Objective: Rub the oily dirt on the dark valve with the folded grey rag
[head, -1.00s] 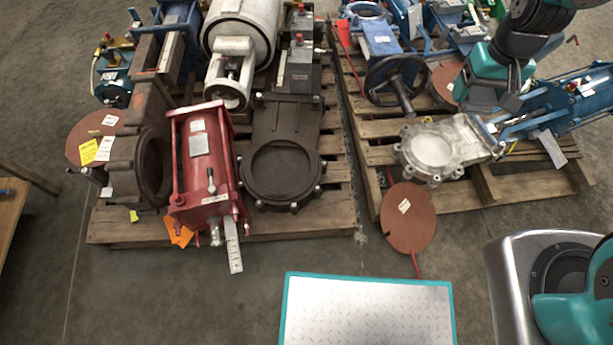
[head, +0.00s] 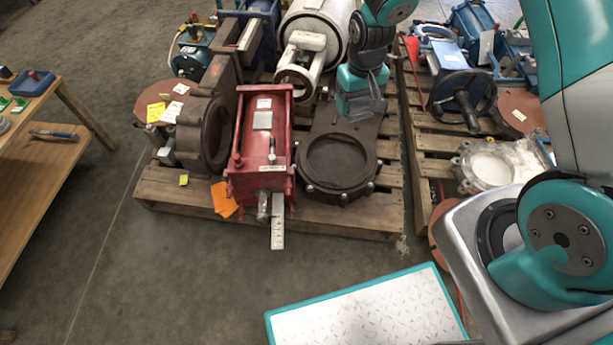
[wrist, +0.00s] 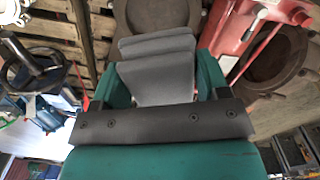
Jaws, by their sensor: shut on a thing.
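The dark valve (head: 338,165) lies on the left pallet, with a round ring and recessed disc at its front. Part of it shows behind the rag at the top of the wrist view (wrist: 160,14). I cannot make out the oily dirt. My gripper (head: 358,112) is over the rear body of the dark valve, behind the ring. In the wrist view the folded grey rag (wrist: 157,68) sits between the two teal fingers, and the gripper is shut on it. I cannot tell whether the rag touches the valve.
A red actuator (head: 264,145) stands close to the left of the dark valve, with a brown valve (head: 214,125) beyond it. A white cylinder (head: 318,22) is behind. A blue valve with a handwheel (head: 463,98) is on the right pallet.

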